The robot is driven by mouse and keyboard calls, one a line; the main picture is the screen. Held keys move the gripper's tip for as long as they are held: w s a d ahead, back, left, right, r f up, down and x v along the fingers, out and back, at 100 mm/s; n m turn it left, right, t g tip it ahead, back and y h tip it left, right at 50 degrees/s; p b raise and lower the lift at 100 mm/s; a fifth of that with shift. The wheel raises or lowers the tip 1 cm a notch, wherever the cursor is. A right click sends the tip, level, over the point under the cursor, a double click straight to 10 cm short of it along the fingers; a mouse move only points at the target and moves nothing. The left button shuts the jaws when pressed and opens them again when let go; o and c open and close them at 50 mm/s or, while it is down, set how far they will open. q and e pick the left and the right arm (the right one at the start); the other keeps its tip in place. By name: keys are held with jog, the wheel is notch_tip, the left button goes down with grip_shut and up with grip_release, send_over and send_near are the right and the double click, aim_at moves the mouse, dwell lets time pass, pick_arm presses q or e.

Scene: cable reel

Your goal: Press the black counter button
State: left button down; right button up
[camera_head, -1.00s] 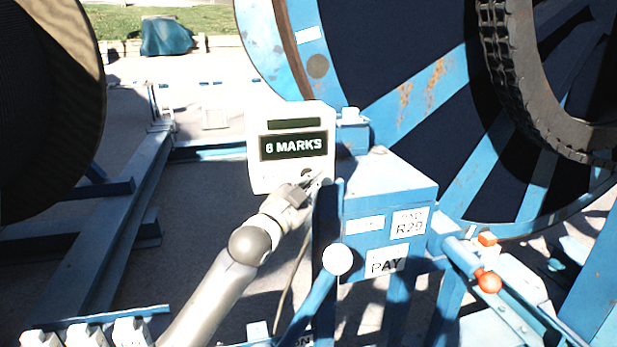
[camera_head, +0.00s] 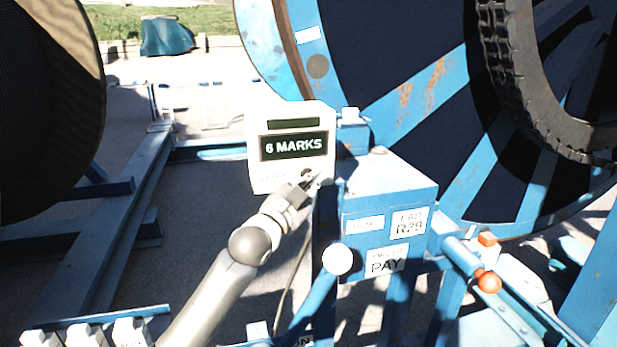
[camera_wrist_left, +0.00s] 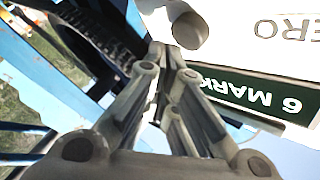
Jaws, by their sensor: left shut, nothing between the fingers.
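The white counter box (camera_head: 258,178) stands left of the blue control box, and its display (camera_head: 294,145) reads "6 MARKS". The black button (camera_head: 307,173) is on its lower front, partly hidden by my gripper. The left wrist view shows the counter upside down, with a round button (camera_wrist_left: 188,30) that looks grey-brown in the light beside lettering that reads "ZERO". My left gripper (camera_head: 315,181) is shut and empty, its tips at the button's edge. In the left wrist view the gripper's closed tips (camera_wrist_left: 168,52) appear right beside the button; I cannot tell whether they touch. My right gripper is out of view.
The blue control box (camera_head: 405,190) with a "PAY" label is close on the right. A white ball-topped lever (camera_head: 338,259) and an orange-red knob (camera_head: 489,283) stick out near it. A large blue reel (camera_head: 430,95) fills the back right. White switches (camera_head: 88,334) are at lower left.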

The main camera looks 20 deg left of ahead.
pick_arm(q)
jog(key=shift+w+a, duration=0.3)
jog(key=shift+w, duration=0.05)
jog(key=shift+w+a, duration=0.3)
jog(key=shift+w, duration=0.2)
dwell(1.1)
jog(key=shift+p, duration=0.3)
jog(key=shift+s+d+p, duration=0.3)
jog(key=shift+s+d, duration=0.25)
jog(key=shift+s, duration=0.3)
jog(key=shift+d, duration=0.1)
